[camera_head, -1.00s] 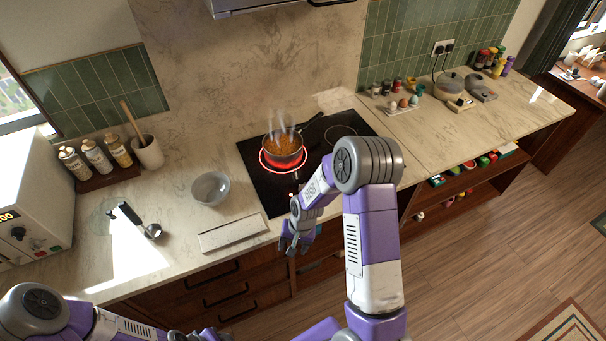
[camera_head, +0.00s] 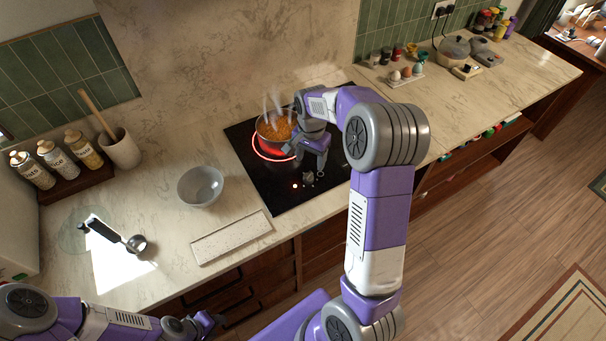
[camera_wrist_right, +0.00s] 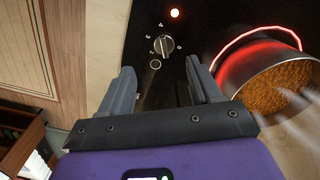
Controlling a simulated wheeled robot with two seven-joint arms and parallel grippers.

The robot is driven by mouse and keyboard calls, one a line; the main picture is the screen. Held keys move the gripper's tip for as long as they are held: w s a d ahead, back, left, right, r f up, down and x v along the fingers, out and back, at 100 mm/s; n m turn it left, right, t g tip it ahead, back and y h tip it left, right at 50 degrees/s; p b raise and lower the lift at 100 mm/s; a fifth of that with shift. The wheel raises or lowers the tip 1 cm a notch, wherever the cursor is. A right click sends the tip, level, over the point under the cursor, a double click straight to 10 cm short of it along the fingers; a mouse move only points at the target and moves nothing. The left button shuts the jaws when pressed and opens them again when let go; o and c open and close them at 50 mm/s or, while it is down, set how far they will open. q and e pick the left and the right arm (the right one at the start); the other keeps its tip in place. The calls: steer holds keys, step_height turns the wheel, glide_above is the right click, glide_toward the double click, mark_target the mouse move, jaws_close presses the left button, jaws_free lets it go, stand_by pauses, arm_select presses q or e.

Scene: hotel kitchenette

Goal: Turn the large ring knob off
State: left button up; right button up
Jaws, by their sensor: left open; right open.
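The cooktop's silver knob (camera_head: 308,177) sits on the black hob near its front edge. In the right wrist view the knob (camera_wrist_right: 163,45) stands among small dial marks, beside a ring symbol and a lit red light (camera_wrist_right: 175,13). My right gripper (camera_head: 310,166) is over the hob, open, its two fingers pointing toward the knob; in the wrist view the knob lies just beyond the gap between the fingertips (camera_wrist_right: 160,65). The large ring (camera_head: 255,147) glows red under a steaming pot (camera_head: 264,136) of orange food. My left gripper (camera_head: 206,322) is open, low at the front left.
The pot stands close beside my right gripper. A grey bowl (camera_head: 200,186), a light board (camera_head: 231,238) and a black-handled scoop (camera_head: 136,243) lie left of the hob. Jars and a utensil crock (camera_head: 120,150) stand further left.

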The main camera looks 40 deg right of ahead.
mark_target(308, 174)
steer(key=shift+w+f, duration=0.4)
steer(key=shift+f, duration=0.25)
steer(key=shift+w+f, duration=0.15)
steer(key=shift+f, duration=0.15)
arm_select(q)
steer(key=shift+w+f+b, duration=0.3)
steer(key=shift+f+b, duration=0.2)
steer(key=shift+f, duration=0.35)
arm_select(e)
steer(key=shift+s+f, duration=0.2)
steer(key=shift+f, duration=3.1)
steer(key=c, duration=1)
steer(key=shift+c, duration=0.2)
steer(key=shift+n, duration=0.3)
